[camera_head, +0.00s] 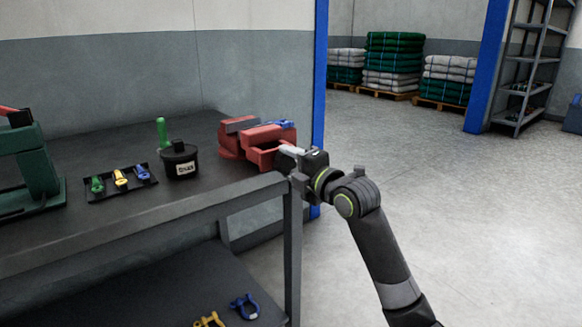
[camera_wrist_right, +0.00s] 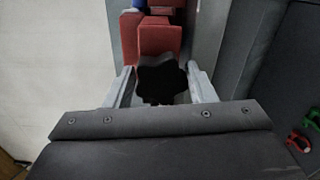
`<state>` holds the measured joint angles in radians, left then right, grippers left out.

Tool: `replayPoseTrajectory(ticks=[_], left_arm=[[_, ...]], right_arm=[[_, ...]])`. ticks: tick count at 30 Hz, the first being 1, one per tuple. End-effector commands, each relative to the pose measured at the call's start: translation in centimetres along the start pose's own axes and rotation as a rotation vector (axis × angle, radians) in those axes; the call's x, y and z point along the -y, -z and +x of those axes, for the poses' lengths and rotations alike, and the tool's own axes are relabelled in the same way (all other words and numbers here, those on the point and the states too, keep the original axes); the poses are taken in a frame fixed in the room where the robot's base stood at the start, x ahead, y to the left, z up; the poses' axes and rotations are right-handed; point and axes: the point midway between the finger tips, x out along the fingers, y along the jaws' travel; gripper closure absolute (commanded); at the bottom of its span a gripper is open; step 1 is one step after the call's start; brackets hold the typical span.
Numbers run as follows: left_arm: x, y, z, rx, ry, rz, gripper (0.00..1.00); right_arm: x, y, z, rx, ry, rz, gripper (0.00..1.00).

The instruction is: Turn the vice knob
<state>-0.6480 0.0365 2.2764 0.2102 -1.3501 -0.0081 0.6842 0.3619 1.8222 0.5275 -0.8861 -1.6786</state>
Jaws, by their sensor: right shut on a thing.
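The red vice (camera_head: 245,137) stands on the dark workbench near its right end, its jaws apart. Its body also shows at the top of the right wrist view (camera_wrist_right: 160,36). The vice knob (camera_wrist_right: 161,80) is black with a lobed rim. My right gripper (camera_head: 287,157) reaches the vice from the right, at the bench's edge. In the right wrist view its two fingers (camera_wrist_right: 162,88) lie on either side of the knob, shut on it. In the head view the gripper hides the knob. My left gripper is not in view.
A black pot (camera_head: 180,163) and a black tray (camera_head: 122,182) of green, yellow and blue shackles stand left of the vice. A blue item (camera_head: 282,124) lies on or behind the vice. More shackles (camera_head: 245,305) lie on the lower shelf. Floor to the right is clear.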

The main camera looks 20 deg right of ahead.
Motion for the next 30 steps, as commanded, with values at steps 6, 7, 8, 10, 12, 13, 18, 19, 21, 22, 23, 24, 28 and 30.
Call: replayPoseTrajectory(ticks=[6,7,8,10,12,13,18,19,21,22,23,24,28,30], left_arm=[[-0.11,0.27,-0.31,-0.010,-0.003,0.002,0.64],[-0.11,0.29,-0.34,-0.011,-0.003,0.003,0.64],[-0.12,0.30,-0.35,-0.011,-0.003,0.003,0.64],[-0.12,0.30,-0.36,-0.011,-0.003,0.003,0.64],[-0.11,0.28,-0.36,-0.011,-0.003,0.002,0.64],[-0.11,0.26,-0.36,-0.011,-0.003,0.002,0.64],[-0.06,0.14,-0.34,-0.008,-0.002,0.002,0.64],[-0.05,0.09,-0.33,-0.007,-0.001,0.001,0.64],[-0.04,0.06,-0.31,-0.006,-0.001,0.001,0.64],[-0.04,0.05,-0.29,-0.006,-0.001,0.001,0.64],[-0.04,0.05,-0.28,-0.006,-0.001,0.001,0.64],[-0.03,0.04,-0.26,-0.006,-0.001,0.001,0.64],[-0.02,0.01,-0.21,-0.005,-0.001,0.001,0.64],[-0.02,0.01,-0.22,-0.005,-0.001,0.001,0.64]], right_arm=[[-0.68,-0.29,0.07,0.009,-0.012,-0.031,0.73],[-0.68,-0.29,0.07,0.009,-0.012,-0.032,0.73],[-0.69,-0.29,0.07,0.009,-0.012,-0.033,0.73],[-0.69,-0.29,0.07,0.009,-0.012,-0.032,0.73],[-0.69,-0.29,0.07,0.009,-0.012,-0.032,0.73],[-0.69,-0.29,0.07,0.009,-0.012,-0.032,0.73],[-0.70,-0.27,0.07,0.008,-0.012,-0.031,0.41],[-0.68,-0.26,0.07,0.007,-0.012,-0.030,0.37],[-0.58,-0.21,0.06,0.006,-0.010,-0.029,0.28],[-0.54,-0.19,0.06,0.006,-0.009,-0.028,0.28],[-0.51,-0.18,0.05,0.005,-0.009,-0.028,0.28],[-0.47,-0.16,0.05,0.005,-0.008,-0.027,0.28],[-0.37,-0.11,0.03,0.003,-0.006,-0.025,0.28],[-0.33,-0.11,-0.06,0.003,-0.006,-0.025,0.28]])
